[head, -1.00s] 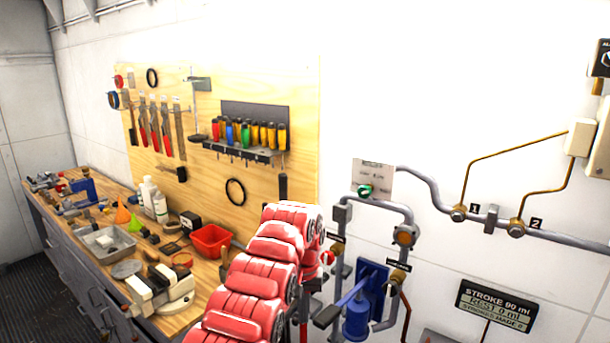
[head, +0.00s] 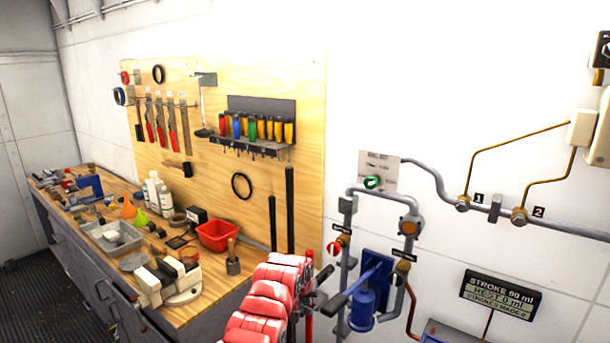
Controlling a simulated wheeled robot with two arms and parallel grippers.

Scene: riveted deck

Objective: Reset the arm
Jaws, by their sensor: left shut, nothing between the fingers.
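My left arm (head: 268,305), red and segmented, rises from the bottom middle of the head view. My left gripper (head: 319,283) is the dark part at its far end, small and partly hidden by the arm. It is shut with nothing held. In the picture it is just left of the blue hand pump (head: 363,305) and its lever; I cannot tell the gap in depth. My right gripper is not in view.
A workbench (head: 200,312) with a red bin (head: 217,236), a grey tray (head: 112,238) and a vise (head: 168,280) stands at left. A wooden tool board (head: 300,110) hangs above. Pipes (head: 443,180) and a stroke display (head: 498,297) are at right.

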